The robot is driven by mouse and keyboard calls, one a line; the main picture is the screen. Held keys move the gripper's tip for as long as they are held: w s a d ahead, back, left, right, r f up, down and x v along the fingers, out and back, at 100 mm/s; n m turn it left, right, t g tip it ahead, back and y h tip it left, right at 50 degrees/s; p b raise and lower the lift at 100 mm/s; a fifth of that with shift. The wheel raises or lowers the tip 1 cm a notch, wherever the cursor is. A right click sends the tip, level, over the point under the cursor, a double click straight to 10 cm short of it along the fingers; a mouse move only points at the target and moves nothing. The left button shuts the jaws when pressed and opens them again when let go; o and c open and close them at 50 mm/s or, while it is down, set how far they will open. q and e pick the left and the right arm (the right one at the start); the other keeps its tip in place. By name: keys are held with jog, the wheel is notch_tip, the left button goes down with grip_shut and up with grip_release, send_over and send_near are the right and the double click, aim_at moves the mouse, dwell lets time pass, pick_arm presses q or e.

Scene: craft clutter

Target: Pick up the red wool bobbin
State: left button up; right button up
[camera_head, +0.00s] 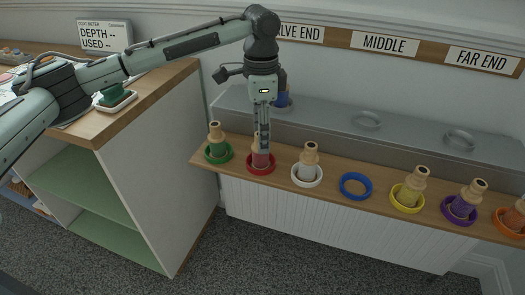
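The red wool bobbin (261,160) stands upright in a red ring (260,170) on the wooden shelf, between the green and the white bobbins. My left gripper (264,148) points straight down at it, with its fingers at the bobbin's upper part and hiding much of its wooden top. The fingers look close together, but whether they are closed on the bobbin cannot be made out. My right gripper is not in view.
A green bobbin (216,146) and a white bobbin (307,165) stand close on either side. Yellow (410,190), purple (465,202) and orange (514,219) bobbins stand further right. The blue ring (355,186) is empty. A blue bobbin (282,99) is behind my gripper, by the grey ledge (330,122).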

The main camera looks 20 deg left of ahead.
aim_at(259, 162)
pick_arm(q)
jog(key=f, duration=0.4)
jog(key=shift+s+a+f, duration=0.1)
jog(key=shift+a+f, duration=0.1)
jog(key=shift+f, duration=0.45)
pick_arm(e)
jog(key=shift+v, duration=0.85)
pick_arm(q)
jog(key=shift+c, duration=0.3)
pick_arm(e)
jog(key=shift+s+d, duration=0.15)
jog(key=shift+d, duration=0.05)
pick_arm(q)
jog(key=c, duration=1)
jog(key=shift+c, duration=0.9)
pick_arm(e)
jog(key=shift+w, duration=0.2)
